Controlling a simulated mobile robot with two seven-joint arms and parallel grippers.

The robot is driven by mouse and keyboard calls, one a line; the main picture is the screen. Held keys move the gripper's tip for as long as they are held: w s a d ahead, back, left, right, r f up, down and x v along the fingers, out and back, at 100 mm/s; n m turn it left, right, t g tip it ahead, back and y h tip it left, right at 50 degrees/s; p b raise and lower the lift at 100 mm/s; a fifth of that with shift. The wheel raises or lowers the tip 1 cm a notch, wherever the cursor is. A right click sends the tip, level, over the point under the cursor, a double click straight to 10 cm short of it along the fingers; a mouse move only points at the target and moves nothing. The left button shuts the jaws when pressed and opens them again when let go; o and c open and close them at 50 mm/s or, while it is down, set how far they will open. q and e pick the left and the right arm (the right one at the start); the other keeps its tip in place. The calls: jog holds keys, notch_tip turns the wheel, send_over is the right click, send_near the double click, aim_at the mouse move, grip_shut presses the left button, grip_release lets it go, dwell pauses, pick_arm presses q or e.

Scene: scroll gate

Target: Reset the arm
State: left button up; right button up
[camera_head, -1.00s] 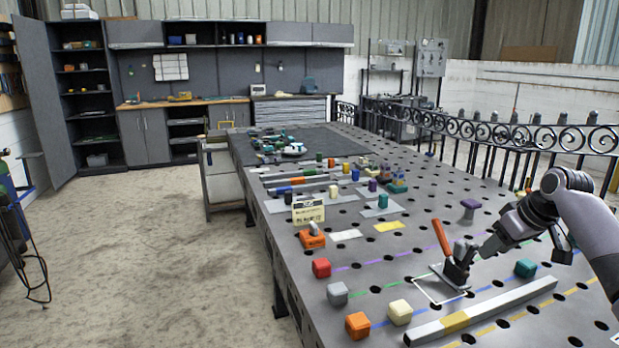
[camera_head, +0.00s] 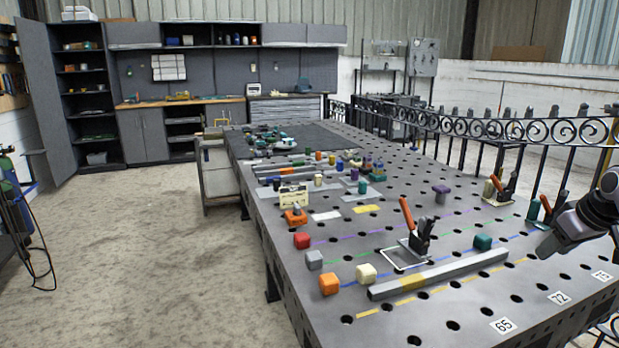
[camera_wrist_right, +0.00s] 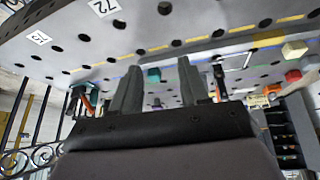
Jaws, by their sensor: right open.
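My right gripper (camera_head: 556,238) hangs over the right part of the perforated table (camera_head: 450,325), apart from the objects there. In the right wrist view its two fingers (camera_wrist_right: 158,85) are spread with nothing held between them. A toggle clamp with an orange handle (camera_head: 407,213) stands upright by a white square outline on the table, left of the gripper. My left gripper is in neither view.
A long grey bar with a yellow band (camera_head: 440,277) lies in front of the clamp. A teal block (camera_head: 483,242) lies behind it. Other clamps (camera_head: 503,188) stand near the right edge. A black scroll fence (camera_head: 500,129) runs behind the table.

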jog(key=s+d+r+m+h, duration=0.1)
jog(key=s+d+r, duration=0.1)
jog(key=s+d, duration=0.45)
jog(key=s+d+r+m+h, duration=0.1)
jog(key=s+d+m+h, duration=0.15)
jog(key=d, duration=0.65)
jog(key=s+a+f+n+t+h, duration=0.1)
jog(key=s+a+f+n, duration=0.2)
jog(key=f, duration=0.8)
jog(key=a+f+n+t+h, duration=0.1)
jog(key=a+f+n, duration=0.35)
jog(key=f, duration=0.65)
jog(key=s+a+f+n+t+y, duration=0.1)
jog(key=s+a+f+n+y, duration=0.3)
jog(key=s+a, duration=0.65)
jog(key=s+a+f+n+y, duration=0.1)
jog(key=s+a+f+y, duration=0.2)
jog(key=s+a+f, duration=0.55)
jog(key=s+a+m+t, duration=0.1)
jog(key=a+m, duration=0.7)
jog(key=a, duration=1.1)
jog(key=shift+s+a+m+t, duration=0.3)
jog(key=shift+s+t, duration=0.05)
jog(key=shift+t, duration=0.15)
